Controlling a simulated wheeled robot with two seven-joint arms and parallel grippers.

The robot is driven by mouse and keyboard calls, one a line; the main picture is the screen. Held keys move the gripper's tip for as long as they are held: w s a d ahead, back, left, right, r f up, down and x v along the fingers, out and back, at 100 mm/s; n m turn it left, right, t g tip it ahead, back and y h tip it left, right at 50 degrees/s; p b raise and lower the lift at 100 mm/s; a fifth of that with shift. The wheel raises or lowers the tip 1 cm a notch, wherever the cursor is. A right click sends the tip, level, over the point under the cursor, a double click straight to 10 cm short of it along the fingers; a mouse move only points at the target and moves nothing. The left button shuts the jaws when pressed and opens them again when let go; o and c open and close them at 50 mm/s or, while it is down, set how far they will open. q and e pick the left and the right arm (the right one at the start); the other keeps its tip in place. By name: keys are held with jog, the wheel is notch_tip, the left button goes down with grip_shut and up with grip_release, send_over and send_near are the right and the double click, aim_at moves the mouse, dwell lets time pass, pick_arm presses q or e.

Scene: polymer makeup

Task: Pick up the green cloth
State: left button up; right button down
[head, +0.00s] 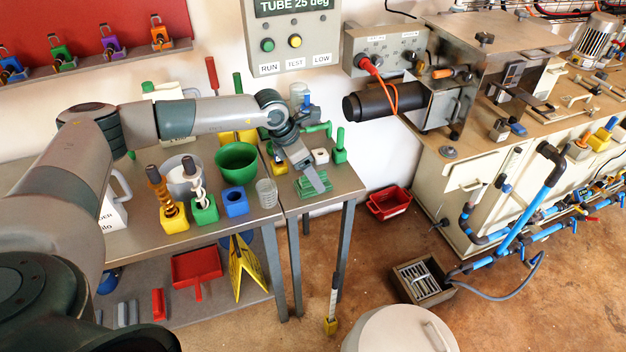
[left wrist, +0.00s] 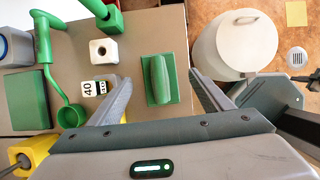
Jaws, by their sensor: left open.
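The green cloth (head: 314,187) lies on the small table near its front edge in the head view. In the left wrist view the green cloth (left wrist: 160,80) is a flat green square with a raised rounded ridge along its middle. In the left wrist view my left gripper (left wrist: 160,82) is open, one finger on each side of the cloth. Whether the fingers touch the cloth is unclear. My right gripper is not in view.
A white block (head: 320,156) with a hole and a green holder (head: 340,152) stand behind the cloth. A small white-and-black number block (left wrist: 94,88) lies by the left finger. A green bowl (head: 237,163) and a clear beaker (head: 267,193) stand on the neighbouring table.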

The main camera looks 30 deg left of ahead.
pick_arm(q)
jog(key=shift+p+x, duration=0.4)
jog(key=shift+x, duration=1.15)
jog(key=shift+a, duration=0.1)
jog(key=c, duration=1.1)
